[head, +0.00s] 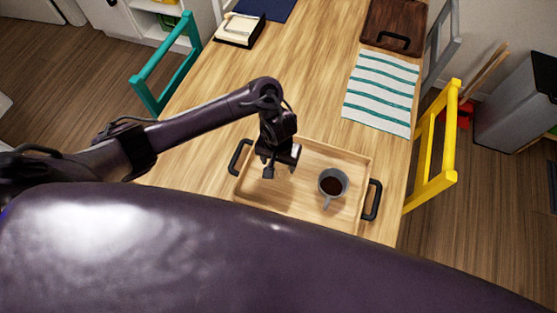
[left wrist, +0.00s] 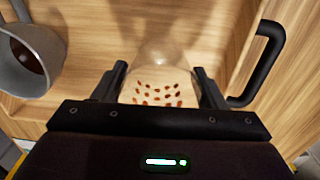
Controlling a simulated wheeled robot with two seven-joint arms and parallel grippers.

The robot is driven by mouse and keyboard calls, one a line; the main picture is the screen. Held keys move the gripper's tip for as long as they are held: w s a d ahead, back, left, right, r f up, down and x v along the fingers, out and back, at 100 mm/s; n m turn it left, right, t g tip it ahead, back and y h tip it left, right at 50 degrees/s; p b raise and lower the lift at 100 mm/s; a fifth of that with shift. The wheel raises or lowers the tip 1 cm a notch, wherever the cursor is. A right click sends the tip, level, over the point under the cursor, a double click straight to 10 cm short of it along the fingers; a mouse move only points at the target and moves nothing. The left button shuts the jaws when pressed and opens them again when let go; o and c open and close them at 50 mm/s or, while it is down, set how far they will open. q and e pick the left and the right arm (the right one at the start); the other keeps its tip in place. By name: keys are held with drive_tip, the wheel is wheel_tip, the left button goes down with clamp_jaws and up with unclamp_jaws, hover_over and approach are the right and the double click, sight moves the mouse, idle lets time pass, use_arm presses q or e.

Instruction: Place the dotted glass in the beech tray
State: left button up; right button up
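The dotted glass (left wrist: 160,92) is clear with reddish-brown dots and shows in the left wrist view between the fingers of my left gripper (left wrist: 162,85). The fingers lie close along both sides of it and appear shut on it. In the head view my left gripper (head: 281,169) points down over the left part of the beech tray (head: 315,155); I cannot make out the glass there. Whether the glass base touches the tray floor is hard to tell. My right gripper is not in view.
A grey mug with dark liquid (head: 333,184) stands in the tray's right part. The tray has black handles (head: 373,200) at both ends. A striped cloth (head: 382,92), a dark wooden tray (head: 393,25) and a notepad holder (head: 240,30) lie farther back. Yellow (head: 437,150) and teal (head: 160,65) chairs flank the table.

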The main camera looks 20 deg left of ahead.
use_arm(q)
drive_tip(key=o, duration=0.4)
drive_tip(key=shift+w+r, duration=0.1)
drive_tip(key=shift+r, duration=0.25)
wheel_tip(320, 180, up, 12)
drive_tip(key=p, duration=0.8)
drive_tip(key=shift+f, duration=0.15)
drive_tip(key=shift+f, duration=0.1)
